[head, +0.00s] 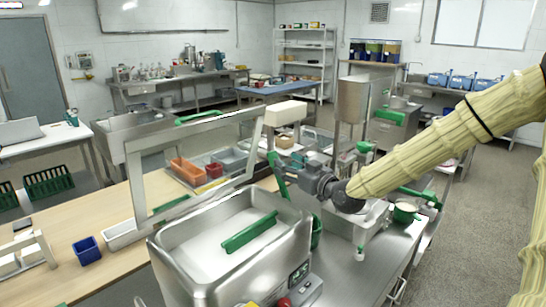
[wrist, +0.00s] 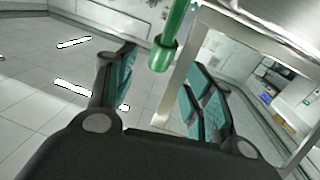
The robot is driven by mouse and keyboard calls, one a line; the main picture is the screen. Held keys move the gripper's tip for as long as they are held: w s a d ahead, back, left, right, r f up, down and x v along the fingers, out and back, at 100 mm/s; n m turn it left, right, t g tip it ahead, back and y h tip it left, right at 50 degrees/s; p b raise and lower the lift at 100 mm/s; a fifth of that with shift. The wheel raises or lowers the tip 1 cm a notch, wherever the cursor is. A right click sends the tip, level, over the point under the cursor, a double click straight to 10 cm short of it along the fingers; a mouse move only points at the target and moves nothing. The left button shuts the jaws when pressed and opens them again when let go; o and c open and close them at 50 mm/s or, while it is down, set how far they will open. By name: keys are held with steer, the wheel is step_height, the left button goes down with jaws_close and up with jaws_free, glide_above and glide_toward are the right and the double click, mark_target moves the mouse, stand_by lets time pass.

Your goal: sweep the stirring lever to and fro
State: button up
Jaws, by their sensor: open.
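A bright green lever (head: 278,175), which I take to be the stirring lever, stands tilted just behind the steel vat in the head view. In the wrist view the green lever (wrist: 172,38) hangs in from the top edge, its rounded lower end showing ahead of the gap between my fingers. My gripper (head: 298,165) is open and points left toward the lever, with teal pads on both fingers. The wrist view shows nothing between the pads, and I cannot tell whether a finger touches the lever. What the lever is mounted on is hidden.
The steel vat (head: 228,262) with a green bar inside stands in front. A pale frame (head: 190,135) rises behind it, with coloured bins (head: 190,170) beyond.

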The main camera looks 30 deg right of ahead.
mark_target(273, 157)
steer(key=shift+w+a+p, duration=0.25)
steer(key=shift+w+p, duration=0.1)
steer(key=shift+w, duration=0.95)
steer(key=shift+w+a+p, duration=0.25)
steer(key=shift+w+p, duration=0.1)
steer(key=shift+w, duration=0.9)
steer(key=shift+w+a+p, duration=0.25)
steer(key=shift+w+p, duration=0.1)
steer(key=shift+w, duration=0.95)
steer(key=shift+c, duration=0.2)
jaws_close()
